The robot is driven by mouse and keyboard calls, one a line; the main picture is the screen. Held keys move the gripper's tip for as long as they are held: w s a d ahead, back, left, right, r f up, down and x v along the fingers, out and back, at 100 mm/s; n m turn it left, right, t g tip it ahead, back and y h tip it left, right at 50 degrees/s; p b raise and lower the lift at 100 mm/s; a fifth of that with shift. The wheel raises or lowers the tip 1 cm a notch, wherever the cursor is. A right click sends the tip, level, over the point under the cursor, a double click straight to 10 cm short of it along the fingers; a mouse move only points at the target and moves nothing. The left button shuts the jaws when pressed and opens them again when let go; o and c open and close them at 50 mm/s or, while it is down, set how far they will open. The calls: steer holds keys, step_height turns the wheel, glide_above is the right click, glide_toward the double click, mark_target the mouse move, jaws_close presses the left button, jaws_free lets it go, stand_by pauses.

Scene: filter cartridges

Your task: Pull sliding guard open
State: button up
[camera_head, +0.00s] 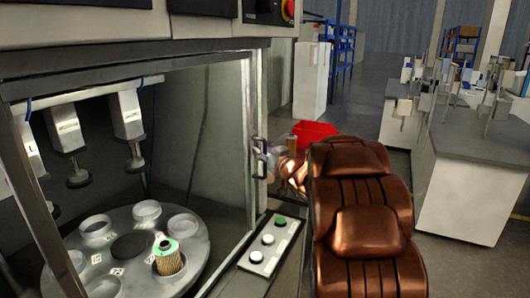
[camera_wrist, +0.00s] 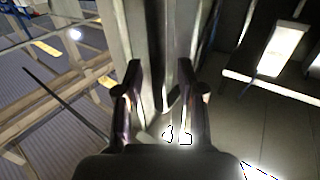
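The machine's framed front (camera_head: 248,110) fills the left of the head view. A dark upright handle (camera_head: 259,158) sits on the right post of this frame. I cannot tell whether a clear guard panel fills the opening. My gripper is mostly hidden behind my copper-coloured arm in the head view, just right of the handle. In the wrist view my gripper (camera_wrist: 160,70) has its two dark fingers spread apart. Grey upright strips (camera_wrist: 160,30) show between and beyond the fingers; contact with the handle cannot be made out.
Inside the machine, a round turntable (camera_head: 205,250) carries several cups and a green-topped cartridge (camera_head: 168,256). A button panel (camera_head: 266,247) is below the handle. A red bin (camera_head: 313,131) stands behind my arm. A cluttered bench (camera_head: 465,170) is at right, with open floor before it.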

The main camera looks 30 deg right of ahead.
jaws_close()
steer(key=shift+f, duration=0.15)
stand_by(0.4)
